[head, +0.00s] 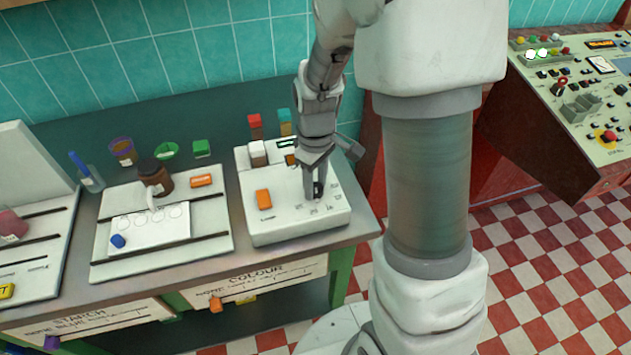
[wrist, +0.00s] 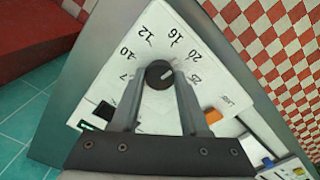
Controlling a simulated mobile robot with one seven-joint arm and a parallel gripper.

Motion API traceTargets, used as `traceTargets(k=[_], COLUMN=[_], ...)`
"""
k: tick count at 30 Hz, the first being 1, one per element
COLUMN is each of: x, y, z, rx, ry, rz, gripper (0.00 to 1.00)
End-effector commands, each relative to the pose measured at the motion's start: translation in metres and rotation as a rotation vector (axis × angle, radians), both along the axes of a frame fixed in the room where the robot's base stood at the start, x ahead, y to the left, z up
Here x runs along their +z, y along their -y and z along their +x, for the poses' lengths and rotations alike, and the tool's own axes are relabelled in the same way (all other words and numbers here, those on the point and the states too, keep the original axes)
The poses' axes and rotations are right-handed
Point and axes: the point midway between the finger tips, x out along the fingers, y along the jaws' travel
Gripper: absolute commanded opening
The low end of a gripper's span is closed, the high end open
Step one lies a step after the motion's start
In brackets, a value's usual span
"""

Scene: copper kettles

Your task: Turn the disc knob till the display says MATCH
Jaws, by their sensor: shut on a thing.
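The dark round disc knob (wrist: 159,74) is on the pale top of the device (wrist: 150,40), inside a ring of numbers such as 7, 10, 12, 16, 20 and 25. A pale line on the knob points to the right in the wrist view, roughly toward the 20 and 25 side. My gripper (wrist: 160,77) is shut on the knob, one finger on each side. In the head view my gripper (head: 316,190) reaches down to the device (head: 285,228), mostly hiding the knob. The dark display (head: 284,144) is partly behind my gripper, and its text is unreadable.
An orange block (head: 263,199) is on the device's left part. A white tray (head: 103,232) with a brown jar (head: 156,177) lies to the left. A control console (head: 580,95) stands at the right.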

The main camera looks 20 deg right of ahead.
Motion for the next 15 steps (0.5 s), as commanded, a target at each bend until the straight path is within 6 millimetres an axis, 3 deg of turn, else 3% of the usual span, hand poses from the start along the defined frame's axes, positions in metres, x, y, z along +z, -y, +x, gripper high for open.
traceTargets(k=[15], x=[0.0007], y=[0.0001], z=[0.0003], rx=[-0.197], ry=[0.001], rz=[0.0], gripper=[0.0])
